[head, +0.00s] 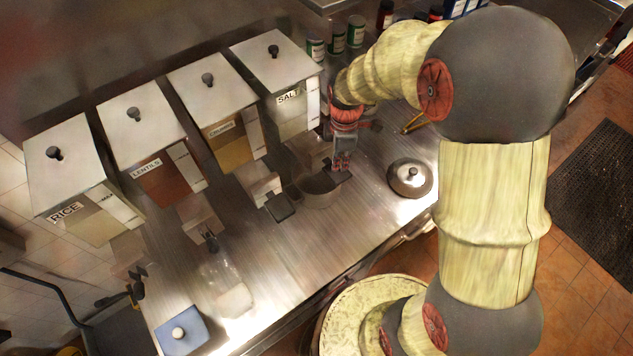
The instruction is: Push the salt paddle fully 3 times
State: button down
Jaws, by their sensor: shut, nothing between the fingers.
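The salt dispenser (290,113) is the rightmost of the row, with a white SALT label and a pale lidded top. A dark bowl-like shape (321,187) sits below its spout area, close to the gripper. My gripper (342,162) is shut and empty, pointing down in front of the salt dispenser's lower right side. The salt paddle is not clearly seen; my gripper and the dark shape cover that spot. I cannot tell whether the fingertips touch the paddle.
Dispensers for rice (93,215), lentils (168,178) and a third food (230,140) stand to the left. A round metal lid (409,178) lies right of the gripper. Several jars (336,38) stand behind. The front of the steel counter (290,262) is mostly clear.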

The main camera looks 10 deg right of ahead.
aim_at(339, 173)
jog(key=shift+f, duration=0.2)
dwell(0.4)
jog(key=shift+s+f+b, duration=0.1)
jog(key=shift+f+b, duration=1.2)
jog(key=shift+f, duration=0.55)
jog(key=shift+r+p, duration=1.6)
jog(key=shift+r, duration=0.9)
jog(key=shift+f, duration=0.25)
jog(key=shift+f+b, duration=1.6)
jog(key=shift+f, duration=0.7)
